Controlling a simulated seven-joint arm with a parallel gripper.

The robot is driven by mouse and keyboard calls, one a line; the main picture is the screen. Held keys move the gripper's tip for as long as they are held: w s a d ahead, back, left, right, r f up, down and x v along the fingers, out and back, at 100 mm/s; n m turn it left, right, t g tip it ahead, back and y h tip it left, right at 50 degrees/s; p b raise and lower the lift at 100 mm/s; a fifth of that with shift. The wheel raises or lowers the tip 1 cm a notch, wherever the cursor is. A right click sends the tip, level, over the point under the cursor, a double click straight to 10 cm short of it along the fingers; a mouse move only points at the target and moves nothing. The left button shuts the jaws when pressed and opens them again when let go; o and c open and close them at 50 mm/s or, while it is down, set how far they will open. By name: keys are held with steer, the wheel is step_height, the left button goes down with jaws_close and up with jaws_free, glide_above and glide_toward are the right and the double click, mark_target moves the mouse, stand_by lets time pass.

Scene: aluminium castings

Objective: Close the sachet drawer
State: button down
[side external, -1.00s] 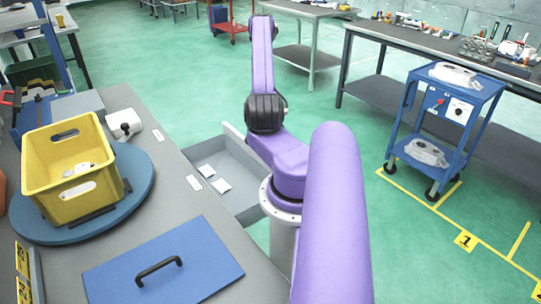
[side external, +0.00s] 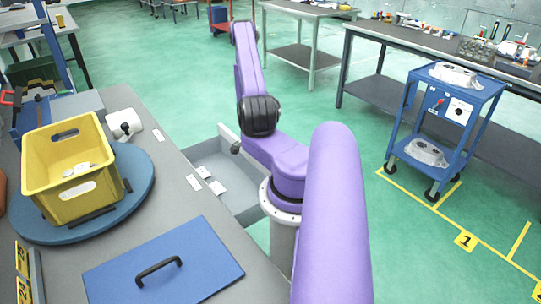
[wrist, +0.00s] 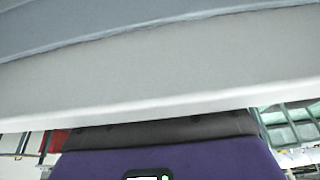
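The grey sachet drawer (side external: 232,191) stands pulled out from the right side of the workbench, in the side external view. Two white sachets (side external: 217,188) lie inside it near the bench. My purple arm reaches over the drawer and hides its right part. In the wrist view a pale wall (wrist: 130,85), probably the drawer front, runs across close to the camera. My gripper's fingers show in neither view, so I cannot tell whether they touch the drawer. A small dark rounded part at the drawer's far wall is unclear.
On the bench (side external: 180,200), a yellow crate (side external: 95,190) sits on a blue round turntable (side external: 142,190). A blue lid (side external: 205,262) with a black handle lies in front. A blue trolley (side external: 395,120) stands on the right. Green floor is clear beyond my arm.

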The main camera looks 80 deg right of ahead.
glide_above(242, 182)
steer(key=shift+w, duration=0.15)
